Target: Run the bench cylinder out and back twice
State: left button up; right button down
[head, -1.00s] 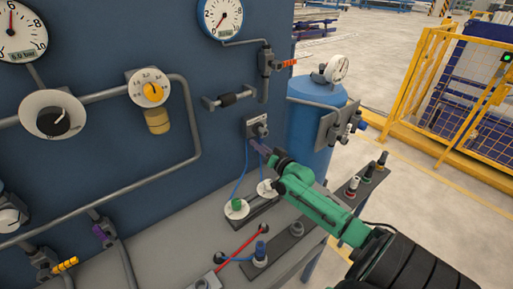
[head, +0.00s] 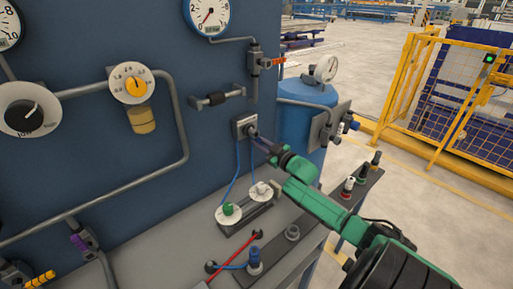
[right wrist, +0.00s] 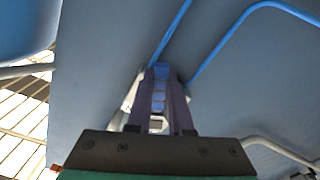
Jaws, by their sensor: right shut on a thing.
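A small grey hand valve (head: 242,122) sits on the blue panel, with two blue hoses (head: 236,168) running down from it. My right gripper (head: 256,137) comes in from the lower right, its purple fingers shut at the front of this valve. In the right wrist view the fingers (right wrist: 160,100) close around a small bluish-grey part, seemingly the valve's lever; its exact position is hard to read. Below, on the bench, the hoses reach two white round fittings, one with a green knob (head: 228,209) and one with a grey knob (head: 261,188). I cannot clearly make out the cylinder rod. My left gripper is not in view.
A blue tank (head: 305,115) with a gauge stands right of the panel. Gauges, a yellow-centred dial (head: 133,83) and grey pipes cover the panel. A red line (head: 232,258) and blue-topped fitting (head: 254,258) are on the bench. A yellow fence (head: 440,105) stands beyond clear floor.

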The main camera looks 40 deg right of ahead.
jog(key=shift+d+r+n+b, duration=0.2)
jog(key=shift+d+n, duration=0.1)
jog(key=shift+n, duration=0.45)
jog(key=shift+d+r+n+b, duration=0.15)
jog(key=shift+d+n, duration=0.1)
jog(key=shift+n, duration=0.5)
jog(key=c, duration=0.8)
grip_release()
jog(key=shift+s, duration=0.1)
jog(key=s, duration=1.4)
jog(key=shift+s+a, duration=0.1)
jog(key=shift+s, duration=0.15)
